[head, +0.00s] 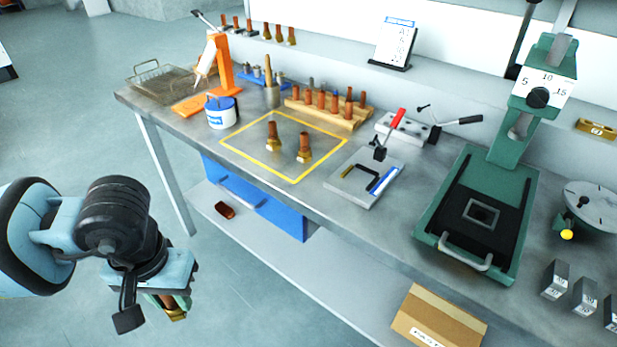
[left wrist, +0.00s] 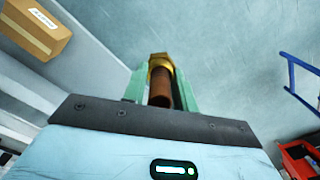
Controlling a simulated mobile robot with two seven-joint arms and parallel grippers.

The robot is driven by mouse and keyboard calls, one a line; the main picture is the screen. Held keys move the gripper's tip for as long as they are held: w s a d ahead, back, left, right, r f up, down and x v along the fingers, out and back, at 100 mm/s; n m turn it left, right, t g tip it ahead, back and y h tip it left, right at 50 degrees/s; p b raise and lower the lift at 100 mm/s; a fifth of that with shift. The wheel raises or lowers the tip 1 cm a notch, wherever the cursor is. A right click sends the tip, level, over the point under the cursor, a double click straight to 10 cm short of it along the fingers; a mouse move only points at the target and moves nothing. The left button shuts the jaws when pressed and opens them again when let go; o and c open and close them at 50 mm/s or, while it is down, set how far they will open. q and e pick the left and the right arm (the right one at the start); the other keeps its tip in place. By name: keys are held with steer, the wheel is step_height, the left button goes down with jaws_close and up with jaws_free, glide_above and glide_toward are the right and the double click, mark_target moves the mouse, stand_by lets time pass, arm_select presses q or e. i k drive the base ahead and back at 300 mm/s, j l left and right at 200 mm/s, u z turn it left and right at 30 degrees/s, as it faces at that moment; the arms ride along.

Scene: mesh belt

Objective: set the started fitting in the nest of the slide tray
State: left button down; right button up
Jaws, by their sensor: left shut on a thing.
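My left gripper (head: 170,303) is off the front of the bench, low over the floor at the lower left of the head view. It is shut on a fitting, a brass nut with a copper-brown tube, which shows between the green fingers in the left wrist view (left wrist: 160,82). In the head view the fitting is mostly hidden by the gripper. The slide tray (head: 450,225) is black with a pale handle, in the green press at the right of the bench. Its nest (head: 481,212) is a square metal frame, and it looks empty. My right gripper is not in view.
Two similar fittings (head: 304,148) stand inside a yellow-outlined square. A grey plate with a red-handled clamp (head: 365,178) lies between them and the press. A lower shelf holds a cardboard box (head: 438,320). A wooden rack, blue-white tub (head: 221,113) and orange stand are farther left.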

mark_target(479, 214)
steer(key=z, duration=1.75)
steer(key=k+j, duration=0.45)
steer(key=j, duration=0.15)
steer(key=z, duration=0.05)
